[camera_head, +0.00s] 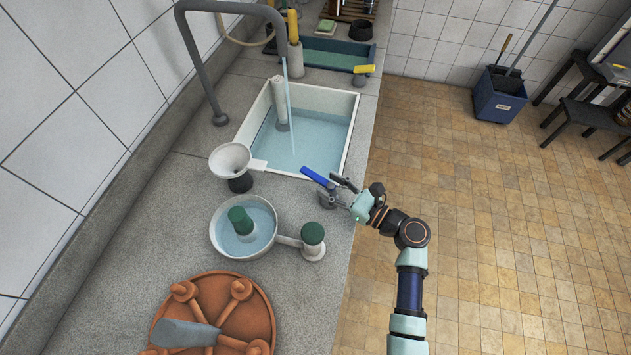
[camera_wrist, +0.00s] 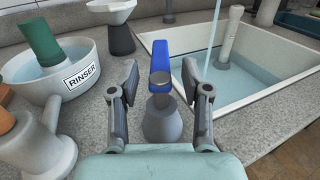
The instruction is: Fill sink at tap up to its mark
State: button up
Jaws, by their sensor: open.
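The white-rimmed sink (camera_head: 316,94) holds pale blue water, and a light standpipe (camera_head: 279,100) rises from it. I cannot make out a mark. The grey tap (camera_head: 235,7) arches over the sink, and a thin water stream (camera_head: 289,105) falls into it. A blue lever (camera_head: 314,175) on a grey base stands on the counter by the sink's near corner. My gripper (camera_head: 338,188) is open at this lever. In the wrist view the blue lever (camera_wrist: 160,62) stands between the two spread fingers, with gaps on both sides.
A white funnel (camera_head: 230,158) stands left of the sink. An orange round tray (camera_head: 260,315) lies nearer.

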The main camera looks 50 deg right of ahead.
aim_at(317, 177)
jog(key=w, duration=0.4)
jog(key=shift+w+a+b, duration=0.25)
jog(key=shift+b, duration=0.05)
grip_shut()
jog(key=shift+a, duration=0.1)
